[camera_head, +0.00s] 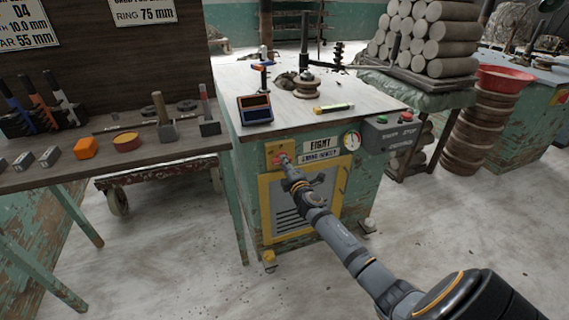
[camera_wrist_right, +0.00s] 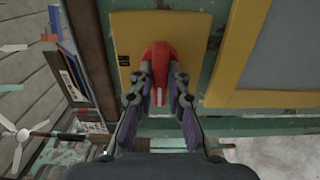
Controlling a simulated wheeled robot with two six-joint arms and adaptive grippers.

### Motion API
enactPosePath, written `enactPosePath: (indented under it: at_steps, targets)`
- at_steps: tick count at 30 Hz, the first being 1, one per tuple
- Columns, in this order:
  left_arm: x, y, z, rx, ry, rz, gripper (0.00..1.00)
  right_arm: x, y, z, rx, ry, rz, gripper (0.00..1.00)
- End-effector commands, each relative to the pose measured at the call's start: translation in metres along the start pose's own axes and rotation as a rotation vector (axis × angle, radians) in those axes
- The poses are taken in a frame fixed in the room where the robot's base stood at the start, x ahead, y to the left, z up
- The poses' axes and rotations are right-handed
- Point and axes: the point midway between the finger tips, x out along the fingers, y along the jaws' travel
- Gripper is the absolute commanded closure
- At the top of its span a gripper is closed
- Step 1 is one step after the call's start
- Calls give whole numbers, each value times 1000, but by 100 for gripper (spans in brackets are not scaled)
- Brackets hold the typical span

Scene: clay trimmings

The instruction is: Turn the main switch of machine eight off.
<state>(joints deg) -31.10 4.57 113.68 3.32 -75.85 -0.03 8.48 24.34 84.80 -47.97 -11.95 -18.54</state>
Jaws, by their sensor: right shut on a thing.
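The machine marked EIGHT (camera_head: 320,141) is a green cabinet with a pale top. Its main switch is a red handle (camera_wrist_right: 160,62) on a yellow plate (camera_wrist_right: 125,45); the plate also shows in the head view (camera_head: 272,148) at the cabinet's upper left front. My right gripper (camera_wrist_right: 160,93) is shut on the red handle, with one finger on each side of it. In the head view my right gripper (camera_head: 284,162) reaches the plate and partly hides the handle. In the wrist view the handle's pale-tipped end points down, toward my gripper. My left gripper is not in view.
A grey box with red and green buttons (camera_head: 394,131) and a gauge (camera_head: 351,140) sit right of the plate. A workbench (camera_head: 120,160) with tools stands close on the left. A yellow-framed vent panel (camera_head: 295,205) is below. The floor in front is clear.

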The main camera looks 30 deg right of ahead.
Motion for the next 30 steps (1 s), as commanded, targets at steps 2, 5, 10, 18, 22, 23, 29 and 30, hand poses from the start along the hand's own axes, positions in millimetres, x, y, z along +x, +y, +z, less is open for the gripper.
enactPosePath:
  at_steps: [2,5,10,18,22,23,29,30]
  targets:
    - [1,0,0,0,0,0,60,0,-2,0,-8,0,-3,100]
    - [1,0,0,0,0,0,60,0,-2,0,-12,0,-3,100]
    - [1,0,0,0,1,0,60,0,-2,0,-13,0,-3,100]
    - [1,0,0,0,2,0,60,0,-2,0,-12,0,-2,66]
    - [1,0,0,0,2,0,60,0,-1,0,-11,0,-1,62]
    - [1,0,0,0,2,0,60,0,-1,0,-11,0,-1,62]
    - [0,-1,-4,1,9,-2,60,-3,-1,0,-12,0,-1,62]
    - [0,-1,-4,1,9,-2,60,-7,-1,0,-13,0,-1,62]
